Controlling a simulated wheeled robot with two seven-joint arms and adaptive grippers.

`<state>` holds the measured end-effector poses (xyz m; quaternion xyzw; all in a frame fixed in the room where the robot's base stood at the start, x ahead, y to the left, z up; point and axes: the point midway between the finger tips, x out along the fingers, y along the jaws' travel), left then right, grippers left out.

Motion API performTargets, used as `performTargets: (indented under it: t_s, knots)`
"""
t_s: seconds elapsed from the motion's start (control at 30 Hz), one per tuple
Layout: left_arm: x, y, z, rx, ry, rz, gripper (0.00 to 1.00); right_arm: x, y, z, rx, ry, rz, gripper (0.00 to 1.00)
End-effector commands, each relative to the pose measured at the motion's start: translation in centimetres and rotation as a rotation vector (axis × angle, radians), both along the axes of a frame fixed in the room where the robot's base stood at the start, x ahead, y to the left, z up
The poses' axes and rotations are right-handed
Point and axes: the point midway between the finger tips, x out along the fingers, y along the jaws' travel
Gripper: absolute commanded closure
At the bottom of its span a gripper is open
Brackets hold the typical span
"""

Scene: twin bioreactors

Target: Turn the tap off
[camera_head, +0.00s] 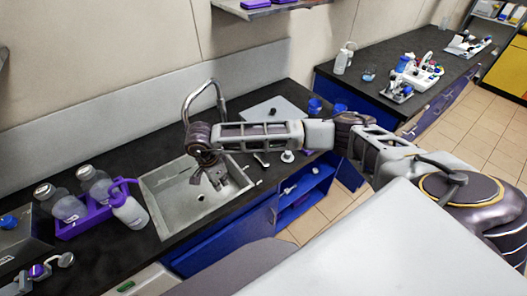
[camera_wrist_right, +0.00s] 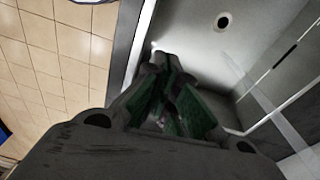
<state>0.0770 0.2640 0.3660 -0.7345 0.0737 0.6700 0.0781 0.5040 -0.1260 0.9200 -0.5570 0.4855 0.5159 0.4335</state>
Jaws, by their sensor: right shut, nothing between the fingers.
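The tap (camera_head: 219,97) is a tall curved metal spout at the back edge of the sink (camera_head: 165,215). Its base and handle are hidden behind my right arm, or too small to make out. My right gripper (camera_head: 217,182) points down over the sink, in front of the tap. In the right wrist view its fingers (camera_wrist_right: 168,62) are together and hold nothing, near the sink's rim. The sink basin also shows in that view (camera_wrist_right: 205,55), with a dark round drain. A pale see-through streak crosses the basin; I cannot tell whether it is water. My left gripper is out of view.
A purple rack (camera_head: 85,224) with clear bottles and a purple-topped wash bottle (camera_head: 128,208) stand left of the sink. A white board (camera_head: 262,112) and small loose items lie right of it. Below is an open blue cabinet (camera_head: 305,190). A second bench (camera_head: 375,80) stands behind.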

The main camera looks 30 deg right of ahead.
Motion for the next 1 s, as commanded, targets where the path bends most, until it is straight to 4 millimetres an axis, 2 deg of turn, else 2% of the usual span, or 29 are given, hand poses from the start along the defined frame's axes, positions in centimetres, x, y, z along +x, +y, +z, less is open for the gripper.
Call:
performTargets:
  t_s: [0.03,0.2,0.3,0.4,0.6,1.0]
  knots:
    - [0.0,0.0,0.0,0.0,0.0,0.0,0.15,0.9,-2.0,0.5,-0.07,-0.017,-0.002,1.0]
    - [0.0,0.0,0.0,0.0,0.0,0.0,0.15,3.1,-8.5,2.6,-0.309,-0.057,-0.017,1.0]
    - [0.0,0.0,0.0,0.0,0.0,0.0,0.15,3.9,-11.6,4.2,-0.428,-0.073,-0.032,1.0]
    - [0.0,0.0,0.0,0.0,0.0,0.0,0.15,4.4,-13.7,5.5,-0.513,-0.081,-0.048,1.0]
    - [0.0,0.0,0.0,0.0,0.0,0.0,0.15,4.7,-15.4,6.5,-0.579,-0.086,-0.062,1.0]
    - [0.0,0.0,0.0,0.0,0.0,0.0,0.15,4.7,-15.4,6.4,-0.578,-0.086,-0.061,1.0]
